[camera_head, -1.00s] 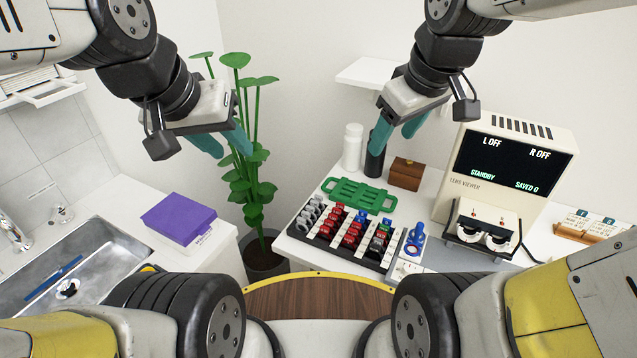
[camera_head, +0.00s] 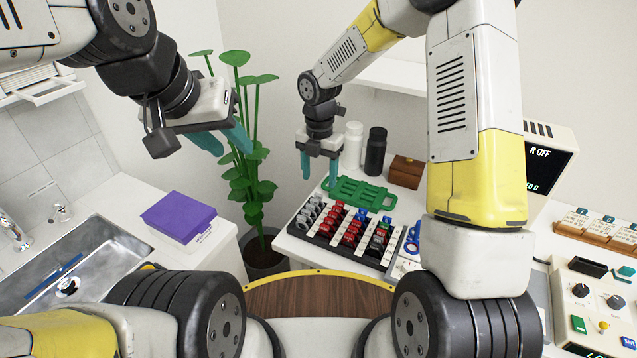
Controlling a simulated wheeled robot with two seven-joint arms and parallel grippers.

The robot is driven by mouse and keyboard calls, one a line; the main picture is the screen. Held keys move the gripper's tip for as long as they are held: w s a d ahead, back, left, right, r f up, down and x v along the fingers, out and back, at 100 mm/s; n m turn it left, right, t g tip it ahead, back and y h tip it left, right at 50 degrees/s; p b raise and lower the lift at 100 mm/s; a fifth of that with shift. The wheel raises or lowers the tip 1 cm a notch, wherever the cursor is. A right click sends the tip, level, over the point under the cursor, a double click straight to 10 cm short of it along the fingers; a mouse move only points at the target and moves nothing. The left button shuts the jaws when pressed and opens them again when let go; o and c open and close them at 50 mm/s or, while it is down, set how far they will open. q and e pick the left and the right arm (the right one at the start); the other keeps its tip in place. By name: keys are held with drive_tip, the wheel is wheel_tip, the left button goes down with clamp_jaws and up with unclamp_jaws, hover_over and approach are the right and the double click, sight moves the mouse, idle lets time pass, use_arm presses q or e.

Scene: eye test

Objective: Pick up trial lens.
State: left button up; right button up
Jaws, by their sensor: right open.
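Trial lenses with red, grey and blue handles stand in rows in a black and white rack (camera_head: 322,251) on the white table; one red trial lens (camera_head: 336,210) is near its far edge. Which lens the task means I cannot tell. My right gripper (camera_head: 319,170) is open and empty, pointing down above the far left part of the table, behind the rack and near the green tray. My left gripper (camera_head: 222,142) hangs at upper left in front of the plant, well away from the rack. Its two teal fingers overlap, so its opening is unclear.
A green tray (camera_head: 361,193) with handles lies behind the rack. A white bottle (camera_head: 352,145), a black bottle (camera_head: 375,151) and a brown box (camera_head: 406,172) stand behind it. A blue item (camera_head: 412,238) sits right of the rack. My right arm hides most of the lens viewer (camera_head: 553,140).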

sight(319, 195)
drive_tip(key=f, duration=0.7)
drive_tip(key=shift+s+a, duration=0.1)
drive_tip(key=shift+s, duration=0.15)
clamp_jaws()
